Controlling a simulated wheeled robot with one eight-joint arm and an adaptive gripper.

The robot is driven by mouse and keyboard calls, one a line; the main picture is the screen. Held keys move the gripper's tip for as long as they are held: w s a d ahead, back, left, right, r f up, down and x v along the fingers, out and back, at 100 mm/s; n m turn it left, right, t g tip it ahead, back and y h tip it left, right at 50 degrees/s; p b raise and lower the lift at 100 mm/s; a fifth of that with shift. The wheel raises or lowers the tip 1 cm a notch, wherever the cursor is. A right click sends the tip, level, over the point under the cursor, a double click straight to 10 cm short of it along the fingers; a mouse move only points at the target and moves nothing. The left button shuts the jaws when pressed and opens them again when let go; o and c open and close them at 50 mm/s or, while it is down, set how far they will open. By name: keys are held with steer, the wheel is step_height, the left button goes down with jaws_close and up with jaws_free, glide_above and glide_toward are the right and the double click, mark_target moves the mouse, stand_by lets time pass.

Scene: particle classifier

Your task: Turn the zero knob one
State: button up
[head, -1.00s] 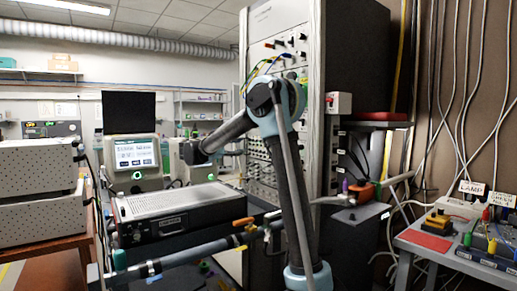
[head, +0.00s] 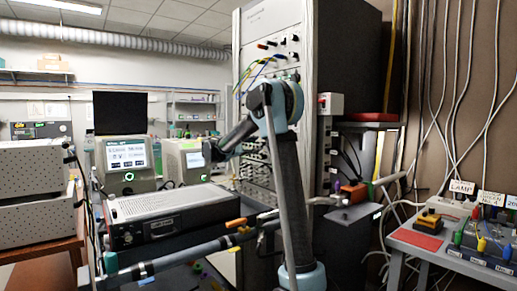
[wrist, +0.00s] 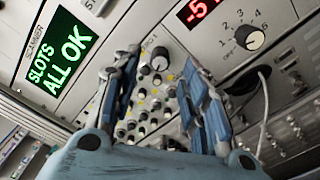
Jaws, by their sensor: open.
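In the wrist view, a panel carries several small black and pale knobs in rows. The topmost knob (wrist: 159,61), larger and pale-faced, has a small mark like a 1 above it; I cannot read whether it is labelled zero. My gripper (wrist: 161,58) is open, with one blue-grey finger to the left of this knob and one to the right. The knob shows between the fingertips, and I see no contact. The lower knobs are partly hidden by the fingers and palm. In the head view my gripper cannot be made out clearly near the rack.
A green display (wrist: 62,50) reading "SLOTS ALL OK" is at left. A numbered selector knob (wrist: 250,38) and red display (wrist: 198,10) are at right, with a cable (wrist: 266,100) below. In the head view, a tall rack (head: 277,20) and a black-fronted instrument (head: 170,224) stand near my arm.

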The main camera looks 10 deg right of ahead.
steer(key=shift+x, duration=1.55)
jaws_close()
